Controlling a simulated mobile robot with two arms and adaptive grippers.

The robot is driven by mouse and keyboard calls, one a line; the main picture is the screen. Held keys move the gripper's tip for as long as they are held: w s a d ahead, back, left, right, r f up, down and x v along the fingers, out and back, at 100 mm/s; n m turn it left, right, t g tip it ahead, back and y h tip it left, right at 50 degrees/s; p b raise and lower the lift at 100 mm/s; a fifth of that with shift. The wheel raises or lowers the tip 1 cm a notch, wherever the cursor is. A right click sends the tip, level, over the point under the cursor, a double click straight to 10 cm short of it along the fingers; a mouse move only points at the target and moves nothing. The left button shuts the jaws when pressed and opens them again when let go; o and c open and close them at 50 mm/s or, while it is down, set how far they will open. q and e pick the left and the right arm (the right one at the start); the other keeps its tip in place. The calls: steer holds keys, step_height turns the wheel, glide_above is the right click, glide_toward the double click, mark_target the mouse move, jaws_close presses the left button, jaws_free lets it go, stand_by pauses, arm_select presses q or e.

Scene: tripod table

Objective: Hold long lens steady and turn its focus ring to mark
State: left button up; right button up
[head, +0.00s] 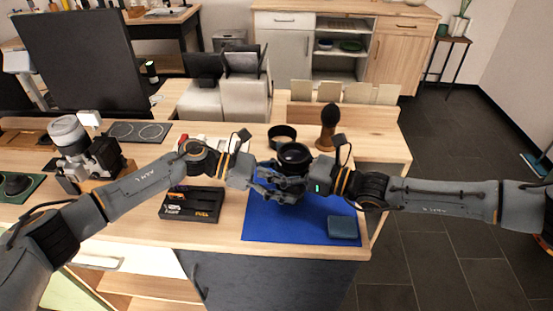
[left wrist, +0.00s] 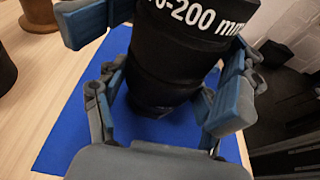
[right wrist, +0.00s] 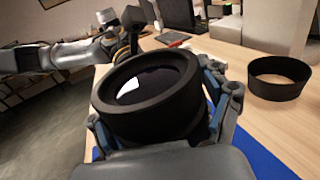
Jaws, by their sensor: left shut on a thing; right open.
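A black long lens (head: 293,155) stands upright above the blue mat (head: 270,226), with white "-200 mm" lettering on its barrel (left wrist: 185,60). My left gripper (head: 268,182) is shut on the lens, its blue-padded fingers on both sides of the barrel. My right gripper (head: 306,184) is open, with its fingers on either side of the lens's upper end. The front glass and wide rim (right wrist: 150,90) show in the right wrist view. Whether the right pads touch the barrel cannot be told. I cannot make out a focus mark.
A black ring-shaped hood (head: 282,132) and a dark brush (head: 330,118) stand behind the lens. A folded blue cloth (head: 343,227) lies at the mat's right front. A black tray (head: 178,212) with small items is left of the mat. A camera (head: 103,158) stands farther left.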

steer(key=c, duration=1.1)
steer(key=shift+d+f, duration=0.1)
steer(key=shift+c, duration=0.6)
steer(key=shift+n+g+y, duration=0.3)
steer(key=shift+n+g, duration=0.2)
steer(key=shift+g, duration=0.3)
steer(key=shift+s+n+g, duration=0.15)
steer(key=shift+n+g, duration=0.45)
steer(key=shift+g, duration=0.3)
steer(key=n+g, duration=0.1)
steer(key=g, duration=0.1)
steer(key=s+n+g, duration=0.1)
steer(key=shift+g+y, duration=0.4)
steer(key=shift+s+n+g+h, duration=0.25)
steer(key=shift+n+g, duration=0.55)
steer(key=shift+g, duration=0.3)
steer(key=shift+s+n+g+h, duration=0.25)
steer(key=shift+n+g, duration=0.55)
steer(key=shift+g, duration=0.3)
steer(key=shift+s+n+g+h, duration=0.25)
steer(key=shift+n+g, duration=0.55)
steer(key=shift+g, duration=0.3)
